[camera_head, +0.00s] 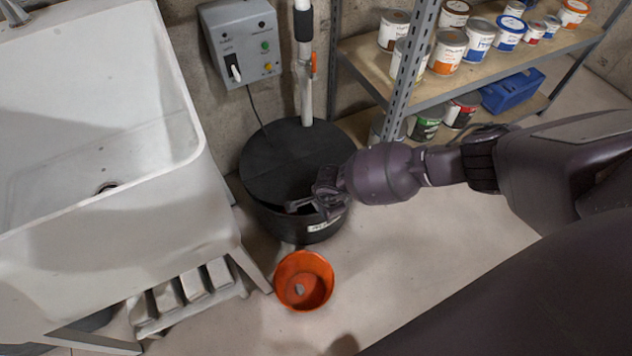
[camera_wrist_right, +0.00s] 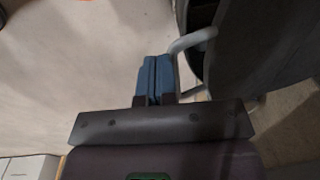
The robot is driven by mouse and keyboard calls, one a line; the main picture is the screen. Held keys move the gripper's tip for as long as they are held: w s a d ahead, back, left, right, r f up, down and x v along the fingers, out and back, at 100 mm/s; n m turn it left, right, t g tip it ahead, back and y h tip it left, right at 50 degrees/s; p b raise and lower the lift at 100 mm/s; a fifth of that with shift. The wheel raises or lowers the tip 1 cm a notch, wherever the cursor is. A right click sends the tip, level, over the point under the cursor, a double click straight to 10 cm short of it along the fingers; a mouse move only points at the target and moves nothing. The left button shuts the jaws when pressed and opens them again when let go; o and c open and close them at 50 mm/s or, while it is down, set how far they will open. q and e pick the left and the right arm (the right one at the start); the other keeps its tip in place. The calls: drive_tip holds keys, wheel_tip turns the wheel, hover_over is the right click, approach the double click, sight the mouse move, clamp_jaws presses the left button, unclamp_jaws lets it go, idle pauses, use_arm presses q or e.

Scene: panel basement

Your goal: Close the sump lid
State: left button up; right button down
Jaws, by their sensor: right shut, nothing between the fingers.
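The sump is a black round basin (camera_head: 287,226) on the floor with a white label on its front. Its dark round lid (camera_head: 283,160) lies over the top. A dark gap shows between lid and rim at the front right, so the lid looks slightly raised there. My right gripper (camera_head: 296,206) is at that front edge and hides part of it. In the right wrist view, its blue fingers (camera_wrist_right: 156,80) are shut and empty beside a curved grey handle (camera_wrist_right: 191,40). The dark lid or basin (camera_wrist_right: 265,40) fills the right. My left gripper is not in view.
A white sink (camera_head: 95,130) stands left of the sump. A white pipe (camera_head: 305,80) rises at its back, near a wall control box (camera_head: 240,45). An orange bucket (camera_head: 303,280) is in front. A shelf (camera_head: 440,85) with paint cans stands right.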

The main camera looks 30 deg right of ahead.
wheel_tip(320, 180, down, 8)
drive_tip(key=s+b, duration=0.1)
drive_tip(key=b, duration=0.1)
drive_tip(key=shift+s, duration=0.3)
drive_tip(key=shift+f, duration=0.1)
